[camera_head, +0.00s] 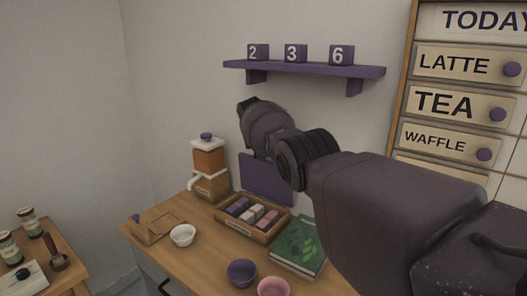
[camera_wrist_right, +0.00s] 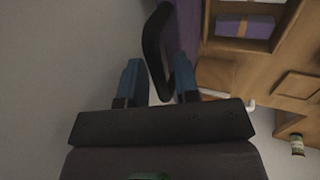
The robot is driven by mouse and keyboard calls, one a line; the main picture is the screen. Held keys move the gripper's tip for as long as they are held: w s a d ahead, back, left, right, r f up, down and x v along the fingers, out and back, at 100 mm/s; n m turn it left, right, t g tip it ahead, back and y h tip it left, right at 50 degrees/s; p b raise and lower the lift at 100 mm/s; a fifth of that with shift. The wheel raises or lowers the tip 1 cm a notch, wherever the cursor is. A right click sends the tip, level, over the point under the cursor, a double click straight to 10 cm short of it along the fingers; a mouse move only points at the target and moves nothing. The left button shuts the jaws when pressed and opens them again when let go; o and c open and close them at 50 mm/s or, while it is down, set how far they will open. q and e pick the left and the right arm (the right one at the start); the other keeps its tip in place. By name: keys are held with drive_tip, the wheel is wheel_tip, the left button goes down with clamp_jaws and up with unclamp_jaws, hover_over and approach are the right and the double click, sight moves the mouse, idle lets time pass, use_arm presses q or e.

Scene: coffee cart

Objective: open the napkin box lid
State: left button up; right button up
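The napkin box (camera_head: 246,222) is a wooden tray with purple, white and pink napkins on the table. Its purple lid (camera_head: 265,181) stands upright along the back edge, raised off the napkins. In the right wrist view the lid (camera_wrist_right: 188,25) shows edge-on with a black loop handle (camera_wrist_right: 153,45), and the box (camera_wrist_right: 214,49) lies at upper right. My right gripper (camera_wrist_right: 159,68) has its blue fingers apart, with part of the handle between them; firm contact is not visible. In the head view my right arm hides it. My left gripper is out of view.
An orange-and-white dispenser (camera_head: 208,160) stands left of the box. A green book (camera_head: 300,247), a white bowl (camera_head: 183,235), a purple bowl (camera_head: 242,272) and a pink bowl (camera_head: 273,287) are nearby. A purple shelf (camera_head: 305,69) with number blocks hangs above.

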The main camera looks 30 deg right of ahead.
drive_tip(key=shift+o, duration=0.5)
drive_tip(key=shift+r, duration=0.1)
drive_tip(key=p+v, duration=0.3)
drive_tip(key=v, duration=0.4)
drive_tip(key=shift+a+p, duration=0.15)
drive_tip(key=shift+p, duration=0.15)
drive_tip(key=shift+r, duration=0.1)
